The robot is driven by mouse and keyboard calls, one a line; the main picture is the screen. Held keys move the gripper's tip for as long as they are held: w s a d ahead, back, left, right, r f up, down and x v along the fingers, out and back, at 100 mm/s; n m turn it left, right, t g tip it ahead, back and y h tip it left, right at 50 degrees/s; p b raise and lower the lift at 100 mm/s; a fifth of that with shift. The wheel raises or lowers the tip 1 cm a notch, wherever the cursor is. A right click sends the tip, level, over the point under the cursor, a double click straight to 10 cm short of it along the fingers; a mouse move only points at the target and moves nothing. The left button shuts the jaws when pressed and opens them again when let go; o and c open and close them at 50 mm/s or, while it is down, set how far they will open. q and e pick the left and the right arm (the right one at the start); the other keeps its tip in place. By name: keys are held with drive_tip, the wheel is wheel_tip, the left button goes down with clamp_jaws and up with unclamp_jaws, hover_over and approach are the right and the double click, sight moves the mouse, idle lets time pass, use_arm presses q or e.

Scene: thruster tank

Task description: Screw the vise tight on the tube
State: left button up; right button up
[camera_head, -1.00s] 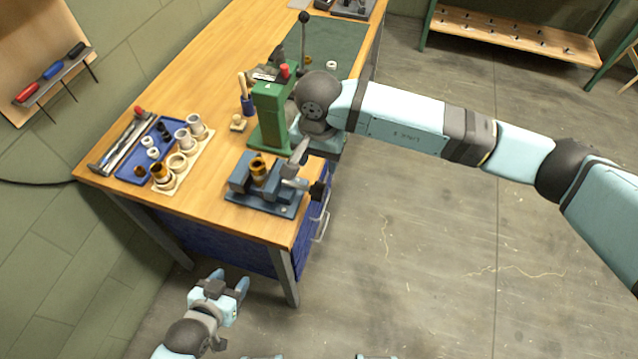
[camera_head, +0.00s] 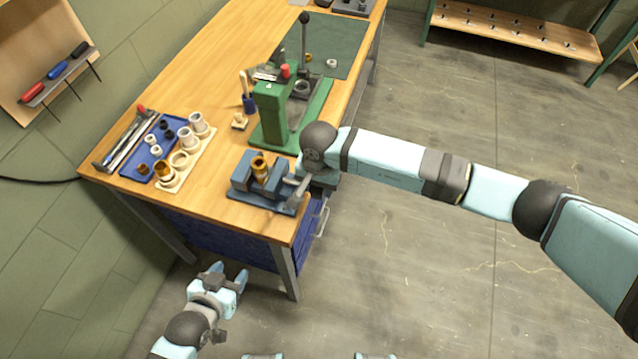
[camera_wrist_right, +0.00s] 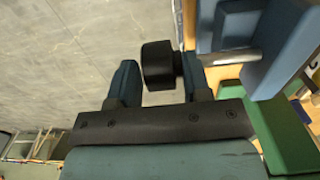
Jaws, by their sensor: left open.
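The blue-grey vise (camera_head: 241,184) stands at the near right corner of the wooden bench. A brass-coloured tube (camera_head: 260,169) stands upright between its jaws. In the right wrist view the black end of the vise's screw (camera_wrist_right: 157,66) lies between the two fingers of my right gripper (camera_wrist_right: 160,78). These fingers are open, with a visible gap on the left of the black end; the right finger is close to it, contact unclear. The vise body (camera_wrist_right: 287,45) shows at the right there. My left gripper (camera_head: 229,276) is open and empty, low in front of the bench.
A green press (camera_head: 271,112) stands just behind the vise. A beige rack (camera_head: 182,160) with rings and a blue tray (camera_head: 139,165) are to the left. A blue drawer unit is under the bench (camera_head: 235,228). The floor (camera_head: 420,270) at right is clear.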

drive_tip(key=c, duration=0.5)
drive_tip(key=shift+w+f+b, duration=0.15)
drive_tip(key=shift+f+b, duration=0.05)
drive_tip(key=shift+b, duration=0.3)
drive_tip(key=g+b, duration=0.2)
drive_tip(key=b, duration=0.1)
drive_tip(key=g+y+b, duration=0.1)
drive_tip(key=g+b, duration=0.1)
drive_tip(key=b, duration=0.2)
drive_tip(key=g+b, duration=0.1)
drive_tip(key=b, duration=0.3)
drive_tip(key=shift+w+d+f+g+y, duration=0.2)
drive_tip(key=shift+w+f+g+y, duration=0.15)
drive_tip(key=shift+f+g+y, duration=0.05)
drive_tip(key=shift+r+g+b, duration=0.15)
drive_tip(key=shift+g+b, duration=0.25)
drive_tip(key=shift+b, duration=0.35)
use_arm(q)
wheel_tip(320, 180, down, 12)
drive_tip(key=shift+w+d, duration=0.25)
drive_tip(key=shift+w, duration=0.05)
